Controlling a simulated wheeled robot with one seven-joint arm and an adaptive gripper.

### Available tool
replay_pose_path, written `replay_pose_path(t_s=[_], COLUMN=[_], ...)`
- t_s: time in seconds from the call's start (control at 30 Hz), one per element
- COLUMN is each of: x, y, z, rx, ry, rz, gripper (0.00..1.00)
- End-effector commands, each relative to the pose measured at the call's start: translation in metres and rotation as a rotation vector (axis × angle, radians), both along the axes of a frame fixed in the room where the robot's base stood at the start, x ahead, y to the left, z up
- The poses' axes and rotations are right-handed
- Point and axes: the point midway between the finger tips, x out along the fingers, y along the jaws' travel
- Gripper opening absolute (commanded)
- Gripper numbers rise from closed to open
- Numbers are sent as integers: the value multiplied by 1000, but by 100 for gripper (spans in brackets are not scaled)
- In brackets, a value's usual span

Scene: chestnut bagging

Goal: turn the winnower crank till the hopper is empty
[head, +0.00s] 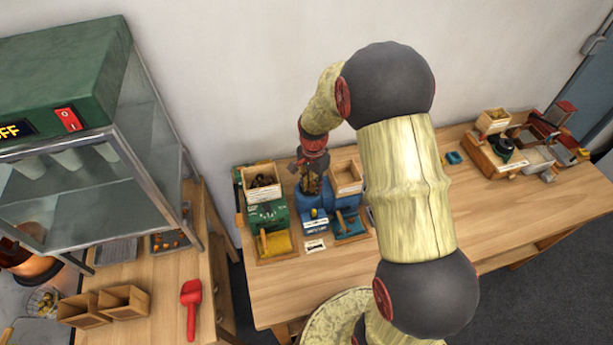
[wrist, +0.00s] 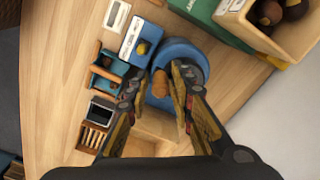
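A blue machine (head: 348,222) with a round blue drum stands on the table in the head view; I take it to be the winnower. Its open wooden hopper (head: 346,177) shows no chestnuts from here, though its floor is partly hidden. My gripper (head: 312,182) points down over the drum. In the wrist view the drum (wrist: 186,50) lies under my gripper (wrist: 160,78). A brown wooden knob (wrist: 160,84), apparently the crank handle, sits between the two fingers. The fingers stand apart either side of it, with a narrow gap visible; firm contact is not clear.
A green machine (head: 267,212) with a wooden box of chestnuts (head: 262,187) stands just left of the blue one. A glass-sided warmer (head: 70,150) and a red scoop (head: 191,300) are further left. A wooden device (head: 495,155) stands far right.

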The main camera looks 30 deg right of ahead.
Motion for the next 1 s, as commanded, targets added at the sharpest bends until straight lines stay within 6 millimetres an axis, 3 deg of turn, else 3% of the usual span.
replay_pose_path(t_s=[0.13, 0.53, 1.0], x=[1, 1, 1], y=[0, 0, 0], z=[0, 4, 45], rx=[0, 0, 0], ry=[-1, -2, -2], rz=[0, 0, 0], gripper=[35, 35, 35])
